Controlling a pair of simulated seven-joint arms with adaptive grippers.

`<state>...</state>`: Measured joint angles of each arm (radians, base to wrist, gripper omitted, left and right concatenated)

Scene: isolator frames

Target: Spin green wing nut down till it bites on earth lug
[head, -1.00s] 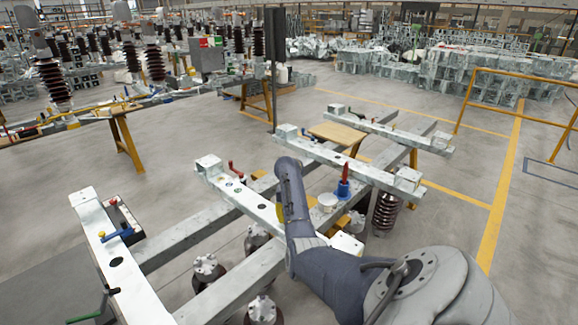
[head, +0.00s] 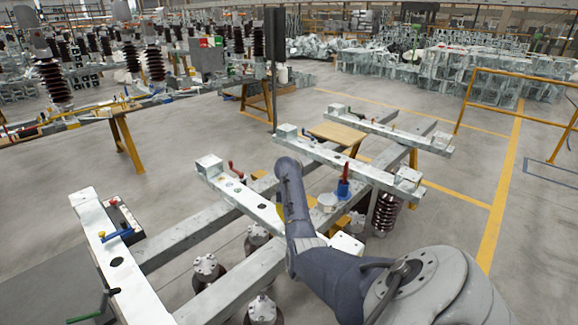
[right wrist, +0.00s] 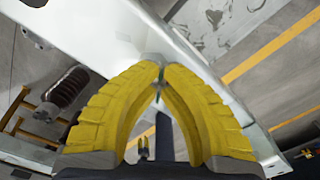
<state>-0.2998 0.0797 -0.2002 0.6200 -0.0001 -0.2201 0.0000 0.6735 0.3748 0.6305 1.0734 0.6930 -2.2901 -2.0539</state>
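My right gripper (right wrist: 161,70) has two ribbed yellow fingers, and their tips meet over the edge of a pale metal beam in the right wrist view. A small greenish-grey sliver shows just below the tips; I cannot tell if it is the green wing nut or if anything is pinched. In the head view my right arm reaches up from the lower right and hides the fingertips. No green wing nut or earth lug can be made out clearly there. A green-handled lever (head: 84,318) sits at the lower left by the near beam (head: 116,262). My left gripper is out of view.
A brown insulator (head: 386,211) hangs at right.

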